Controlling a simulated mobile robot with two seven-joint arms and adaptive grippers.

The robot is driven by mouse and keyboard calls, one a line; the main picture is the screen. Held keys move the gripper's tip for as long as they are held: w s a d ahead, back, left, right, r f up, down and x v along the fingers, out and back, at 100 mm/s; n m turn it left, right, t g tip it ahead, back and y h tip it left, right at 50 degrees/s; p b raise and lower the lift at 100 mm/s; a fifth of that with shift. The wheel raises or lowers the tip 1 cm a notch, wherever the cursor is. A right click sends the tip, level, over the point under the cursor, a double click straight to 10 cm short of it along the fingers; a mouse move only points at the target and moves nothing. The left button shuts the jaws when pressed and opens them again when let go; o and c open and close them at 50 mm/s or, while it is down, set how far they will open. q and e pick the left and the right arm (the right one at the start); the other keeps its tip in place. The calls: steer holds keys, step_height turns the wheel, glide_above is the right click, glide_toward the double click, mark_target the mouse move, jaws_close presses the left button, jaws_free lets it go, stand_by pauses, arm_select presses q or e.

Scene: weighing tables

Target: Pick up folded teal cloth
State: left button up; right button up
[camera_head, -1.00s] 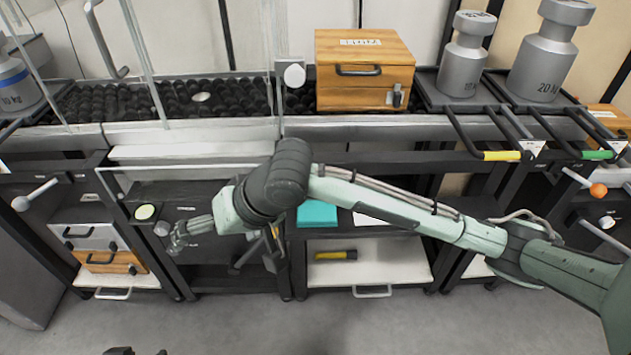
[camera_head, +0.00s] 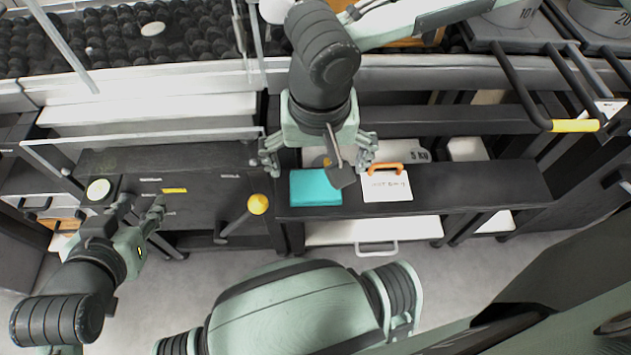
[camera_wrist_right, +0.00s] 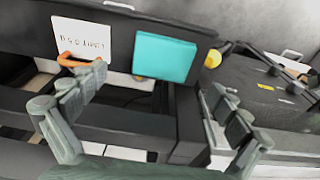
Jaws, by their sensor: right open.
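The folded teal cloth (camera_head: 315,188) lies flat on a dark shelf, left of a white card with an orange handle (camera_head: 386,187). The cloth also shows in the right wrist view (camera_wrist_right: 165,60), beyond and between my fingers. My right gripper (camera_head: 318,158) is open and empty, with its fingers spread wide. In the head view it is just behind the cloth's far edge and seems to be above the shelf, apart from the cloth. My left gripper (camera_head: 140,212) is at the left, its fingers apart and empty, away from the cloth.
The dark shelf (camera_head: 470,190) is bare to the right of the card. A yellow-knobbed lever (camera_head: 257,204) stands left of the cloth. A rail (camera_head: 420,75) and roller bed (camera_head: 120,35) run behind. A yellow-gripped handle (camera_head: 573,126) juts out at the right.

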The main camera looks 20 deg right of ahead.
mark_target(316, 183)
arm_select(q)
steer(key=w+d+r+t, duration=0.1)
steer(key=r, duration=0.1)
steer(key=w+d+r+t+h+b, duration=0.1)
steer(key=d+r, duration=0.1)
steer(key=w+d+r+t+h, duration=0.1)
steer(key=d+r, duration=0.1)
steer(key=shift+w+m+t, duration=0.1)
steer(key=shift+m+t, duration=0.2)
arm_select(e)
steer(key=f, duration=0.5)
steer(key=shift+w, duration=0.3)
steer(key=shift+c, duration=0.5)
steer(key=c, duration=0.9)
